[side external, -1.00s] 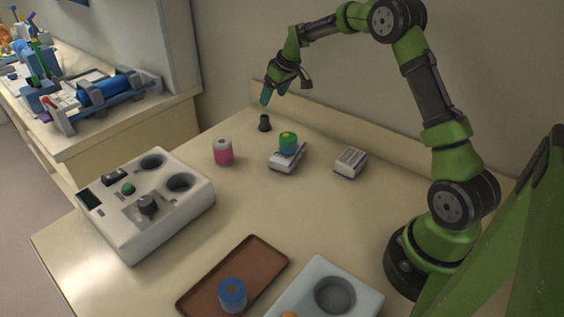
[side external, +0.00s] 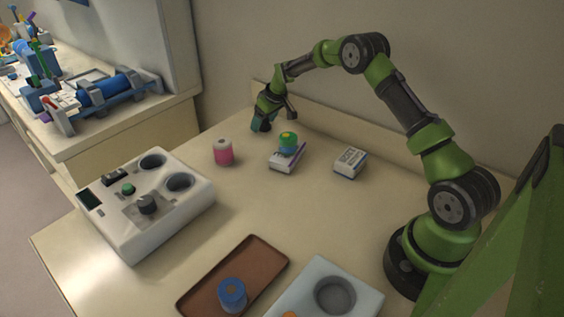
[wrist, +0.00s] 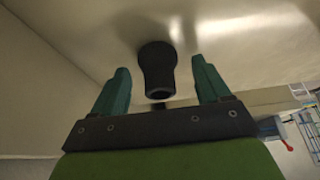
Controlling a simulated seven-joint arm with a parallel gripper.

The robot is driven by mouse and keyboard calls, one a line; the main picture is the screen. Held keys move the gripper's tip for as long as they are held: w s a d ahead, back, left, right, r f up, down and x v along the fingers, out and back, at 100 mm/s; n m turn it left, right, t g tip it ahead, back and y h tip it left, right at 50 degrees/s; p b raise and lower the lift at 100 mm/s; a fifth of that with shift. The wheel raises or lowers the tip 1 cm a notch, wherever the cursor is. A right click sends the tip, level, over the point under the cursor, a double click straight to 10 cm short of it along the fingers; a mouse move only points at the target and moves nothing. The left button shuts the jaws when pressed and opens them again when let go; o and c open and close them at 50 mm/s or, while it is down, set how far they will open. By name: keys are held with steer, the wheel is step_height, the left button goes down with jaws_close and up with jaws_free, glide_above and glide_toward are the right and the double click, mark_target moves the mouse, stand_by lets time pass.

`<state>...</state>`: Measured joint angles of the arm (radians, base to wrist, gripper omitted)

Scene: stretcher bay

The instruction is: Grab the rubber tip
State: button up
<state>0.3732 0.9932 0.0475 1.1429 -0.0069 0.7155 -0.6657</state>
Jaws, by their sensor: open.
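The rubber tip (wrist: 157,68) is a small black flared piece standing on the table. In the wrist view it shows between the two teal fingers of my gripper (wrist: 160,85), with a gap on each side. In the side view my gripper (side external: 262,125) is low over the far end of the table and hides most or all of the tip. The fingers are open and I see no hold on the tip.
A low ledge (side external: 330,131) runs along the back. The table centre is clear.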

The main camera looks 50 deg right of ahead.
steer(key=c, duration=1.1)
steer(key=shift+r, duration=0.15)
